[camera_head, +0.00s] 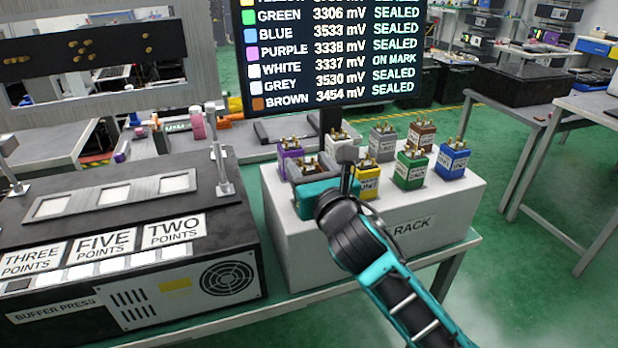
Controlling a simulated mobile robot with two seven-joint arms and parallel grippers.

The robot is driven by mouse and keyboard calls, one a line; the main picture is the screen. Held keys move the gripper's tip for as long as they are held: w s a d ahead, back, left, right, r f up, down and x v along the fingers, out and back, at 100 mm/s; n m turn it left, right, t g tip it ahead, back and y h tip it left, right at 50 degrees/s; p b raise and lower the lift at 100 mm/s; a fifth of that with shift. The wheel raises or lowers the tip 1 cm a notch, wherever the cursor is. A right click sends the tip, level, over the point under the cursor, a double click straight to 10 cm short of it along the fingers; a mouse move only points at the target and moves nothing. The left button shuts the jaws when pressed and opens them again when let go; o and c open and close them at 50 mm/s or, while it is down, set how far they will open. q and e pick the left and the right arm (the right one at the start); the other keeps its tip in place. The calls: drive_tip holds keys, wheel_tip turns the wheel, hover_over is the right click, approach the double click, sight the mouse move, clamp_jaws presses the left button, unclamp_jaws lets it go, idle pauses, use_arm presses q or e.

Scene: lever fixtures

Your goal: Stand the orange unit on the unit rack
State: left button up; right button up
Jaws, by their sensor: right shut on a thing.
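The unit rack (430,235) is a white box with a label reading RACK on its front. Purple (290,160), white (338,146), grey (382,146), brown (420,138), yellow (368,183), green (410,169) and blue (452,161) units stand on it, with brass terminals on top. My right gripper (318,172) is over the rack's front left, shut on a unit taken to be the orange one. Only terminals (312,163) show between the jaws; its body and base are hidden, so I cannot tell whether it touches the rack. My left gripper is out of view.
A buffer press (235,225) with a dark top and upright posts stands left of the rack, with a narrow gap between. A screen (325,50) listing units by colour is behind the rack. Open green floor (540,270) lies to the right.

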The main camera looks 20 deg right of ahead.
drive_tip(key=shift+f, duration=0.55)
drive_tip(key=o, duration=1.1)
drive_tip(key=shift+f, duration=0.1)
drive_tip(key=shift+o, duration=0.2)
